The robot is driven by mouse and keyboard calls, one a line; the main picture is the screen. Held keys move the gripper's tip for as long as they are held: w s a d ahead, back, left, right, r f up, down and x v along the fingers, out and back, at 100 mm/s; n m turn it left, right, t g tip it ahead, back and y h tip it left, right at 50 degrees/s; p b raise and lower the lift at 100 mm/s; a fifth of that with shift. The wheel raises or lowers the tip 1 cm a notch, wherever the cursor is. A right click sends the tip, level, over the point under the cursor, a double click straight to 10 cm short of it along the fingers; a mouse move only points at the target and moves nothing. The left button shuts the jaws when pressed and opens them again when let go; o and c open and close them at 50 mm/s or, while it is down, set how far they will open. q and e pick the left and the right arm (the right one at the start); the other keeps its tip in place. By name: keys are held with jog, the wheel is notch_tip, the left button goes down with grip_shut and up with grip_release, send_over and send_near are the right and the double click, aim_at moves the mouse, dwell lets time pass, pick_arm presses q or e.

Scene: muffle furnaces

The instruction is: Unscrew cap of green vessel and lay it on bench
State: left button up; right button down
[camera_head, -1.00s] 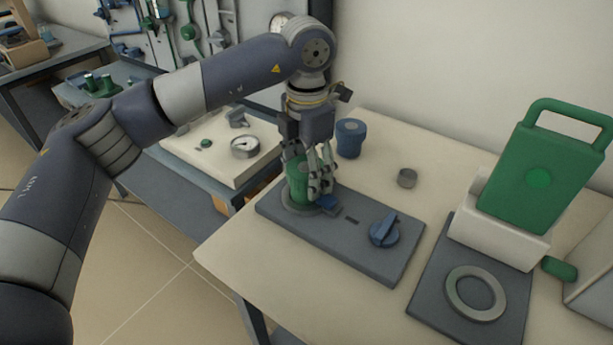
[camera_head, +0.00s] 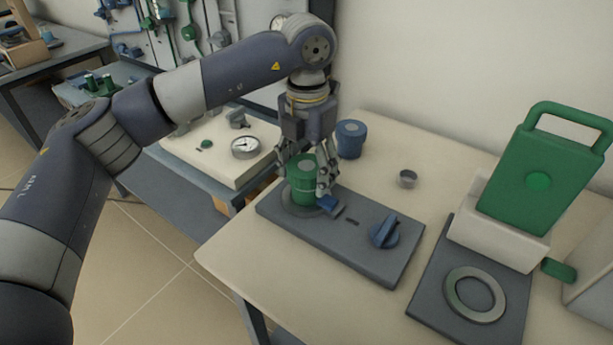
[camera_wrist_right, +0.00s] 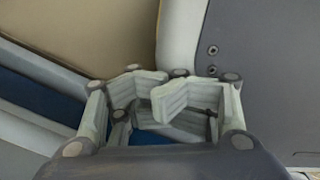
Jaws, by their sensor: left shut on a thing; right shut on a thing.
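The green vessel (camera_head: 303,188) stands upright on the grey base plate (camera_head: 365,262) at the bench's left side. Its round green cap (camera_head: 302,162) has a grey spot on top and appears still seated; I see no clear gap below it. My left gripper (camera_head: 309,170) points down from above, with its fingers on either side of the cap, shut on it. My right gripper (camera_wrist_right: 152,97) shows only in the right wrist view. Its pads are close together, and whatever is between them cannot be made out.
A blue capped vessel (camera_head: 350,140) stands behind the green one. A small grey ring-like part (camera_head: 407,179) lies on the open bench top (camera_head: 375,183). A blue knob (camera_head: 384,232) sits on the plate. A green handled block in a white holder (camera_head: 497,233) and a grey ring (camera_head: 474,295) are at right.

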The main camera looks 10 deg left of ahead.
aim_at(307, 164)
pick_arm(q)
jog(key=shift+r+p, duration=0.55)
jog(key=shift+r, duration=0.4)
pick_arm(e)
jog(key=shift+w+a+f+t, duration=0.2)
jog(key=shift+w+f+t, duration=0.1)
jog(key=shift+w+f, duration=0.1)
pick_arm(q)
jog(key=shift+r, duration=0.3)
jog(key=shift+r+p, duration=0.4)
jog(key=shift+p, duration=0.1)
jog(key=shift+w+r+p, duration=0.1)
jog(key=shift+r+p, duration=0.3)
jog(key=shift+r, duration=0.2)
jog(key=shift+r+p, duration=0.35)
jog(key=shift+r, duration=0.05)
jog(key=shift+d+r+p, duration=0.1)
jog(key=shift+r+p, duration=0.35)
jog(key=shift+r, duration=0.3)
pick_arm(e)
jog(key=s, duration=0.4)
jog(key=shift+r, duration=0.35)
jog(key=shift+w+d, duration=0.15)
